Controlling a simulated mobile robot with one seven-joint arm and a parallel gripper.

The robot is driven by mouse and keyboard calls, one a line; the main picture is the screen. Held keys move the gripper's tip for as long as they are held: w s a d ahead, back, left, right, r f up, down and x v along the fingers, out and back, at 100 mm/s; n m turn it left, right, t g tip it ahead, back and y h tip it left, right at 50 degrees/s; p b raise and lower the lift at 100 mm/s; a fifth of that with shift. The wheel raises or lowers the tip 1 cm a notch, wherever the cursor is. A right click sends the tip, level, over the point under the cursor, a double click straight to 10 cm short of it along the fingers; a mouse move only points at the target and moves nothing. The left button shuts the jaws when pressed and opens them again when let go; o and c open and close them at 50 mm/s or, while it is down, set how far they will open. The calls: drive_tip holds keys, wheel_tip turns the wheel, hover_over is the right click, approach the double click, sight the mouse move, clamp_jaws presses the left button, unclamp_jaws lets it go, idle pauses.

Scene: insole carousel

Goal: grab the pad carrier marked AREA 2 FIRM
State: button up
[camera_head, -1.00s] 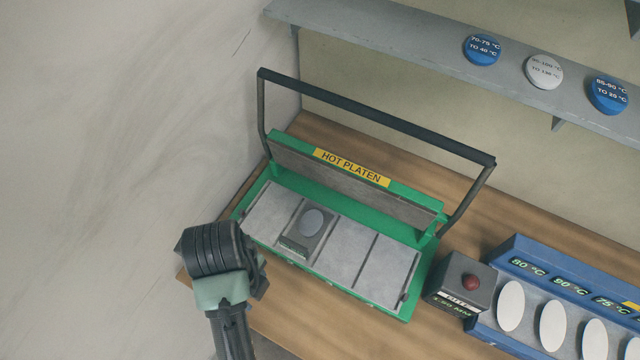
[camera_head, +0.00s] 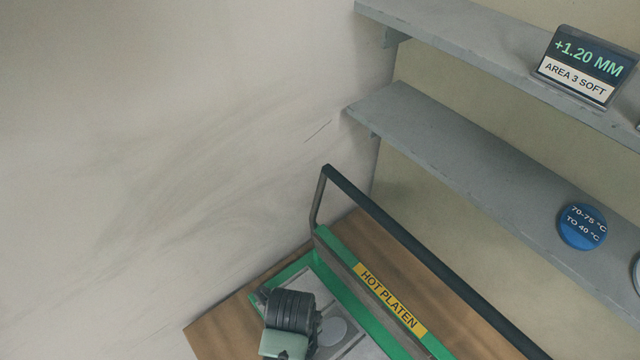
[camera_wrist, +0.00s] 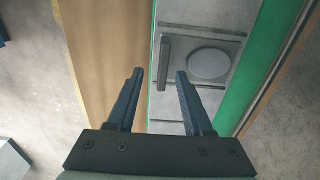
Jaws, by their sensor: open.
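A pad carrier (camera_wrist: 228,53) with a grey oval pad lies on the platen in the wrist view. Its raised dark front plate (camera_wrist: 165,58) shows between my fingertips. The head view shows part of this carrier (camera_head: 331,332), partly hidden by my arm. Its marking is not readable in either view now, so I cannot tell whether it says AREA 2 FIRM. My gripper (camera_wrist: 159,76) is open and empty, with the plate seen beyond the gap. I cannot tell the distance from the fingertips to it. Another carrier (camera_head: 585,65), marked AREA 3 SOFT and +1.20 MM, stands on the upper shelf.
The green HOT PLATEN press (camera_head: 390,297) stands on the wooden bench (camera_head: 222,325), its dark handle bar (camera_head: 420,253) raised along the back. A blue disc (camera_head: 582,226) marked 70-75 °C is at the lower shelf (camera_head: 470,180). A pale wall (camera_head: 150,150) is at the left.

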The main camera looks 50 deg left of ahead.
sight(325, 335)
drive_tip(key=shift+w+f+p, duration=0.15)
drive_tip(key=shift+f+p, duration=0.2)
drive_tip(key=shift+f, duration=1)
drive_tip(key=shift+w+f+p, duration=0.1)
drive_tip(key=shift+f+p, duration=0.2)
drive_tip(key=shift+f, duration=1.05)
drive_tip(key=shift+c, duration=0.2)
clamp_jaws()
